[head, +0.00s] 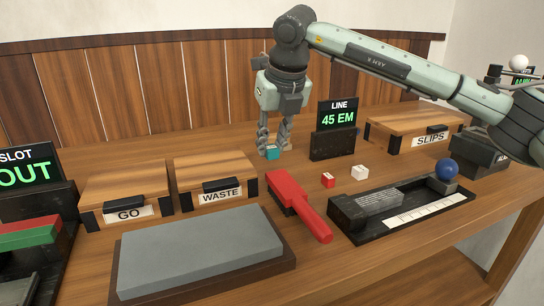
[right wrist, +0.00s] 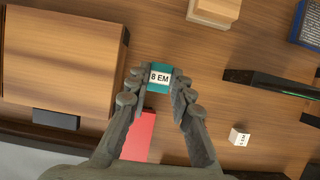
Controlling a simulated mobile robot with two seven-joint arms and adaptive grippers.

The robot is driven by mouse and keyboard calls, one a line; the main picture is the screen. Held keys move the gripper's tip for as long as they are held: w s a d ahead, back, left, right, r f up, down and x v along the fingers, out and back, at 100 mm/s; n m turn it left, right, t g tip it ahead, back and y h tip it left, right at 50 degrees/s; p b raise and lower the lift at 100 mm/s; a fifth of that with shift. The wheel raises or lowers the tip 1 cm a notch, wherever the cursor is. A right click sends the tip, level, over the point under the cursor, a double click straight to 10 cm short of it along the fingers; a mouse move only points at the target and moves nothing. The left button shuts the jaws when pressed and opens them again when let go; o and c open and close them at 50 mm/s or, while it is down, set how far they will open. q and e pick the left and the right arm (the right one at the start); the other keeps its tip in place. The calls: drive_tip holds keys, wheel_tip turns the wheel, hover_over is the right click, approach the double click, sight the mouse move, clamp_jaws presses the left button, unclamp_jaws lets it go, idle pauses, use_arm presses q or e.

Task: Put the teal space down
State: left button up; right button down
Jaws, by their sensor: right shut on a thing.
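The teal space (head: 274,152) is a small teal block. In the right wrist view the teal space (right wrist: 159,77) shows a white label reading "8 EM". My right gripper (head: 274,146) is shut on it, with a finger on each side; it also shows in the right wrist view (right wrist: 159,85). The block is at or just above the table behind the red brush; I cannot tell if it touches the wood. A red block (head: 327,180) and a white block (head: 360,173) lie on the table to its right. My left gripper is not in view.
The WASTE box (head: 216,167) and GO box (head: 126,190) stand left of the gripper. A LINE display (head: 338,115) reads "45 EM". The red brush (head: 298,203), black composing tray (head: 440,212) and grey slab (head: 200,250) lie in front. The SLIPS box (head: 412,122) is at the back right.

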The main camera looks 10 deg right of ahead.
sight(275, 150)
wheel_tip(275, 150, down, 4)
drive_tip(key=shift+w+d+r+p, duration=0.1)
drive_tip(key=shift+d+r+p, duration=0.05)
drive_tip(key=shift+r+p, duration=0.15)
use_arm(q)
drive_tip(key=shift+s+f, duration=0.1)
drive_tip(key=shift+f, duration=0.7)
use_arm(e)
drive_tip(key=shift+f, duration=0.35)
drive_tip(key=shift+f, duration=0.1)
drive_tip(key=c, duration=1.5)
unclamp_jaws()
drive_tip(key=shift+c, duration=0.2)
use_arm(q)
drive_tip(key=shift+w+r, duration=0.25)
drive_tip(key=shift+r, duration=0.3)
use_arm(e)
drive_tip(key=shift+o, duration=1)
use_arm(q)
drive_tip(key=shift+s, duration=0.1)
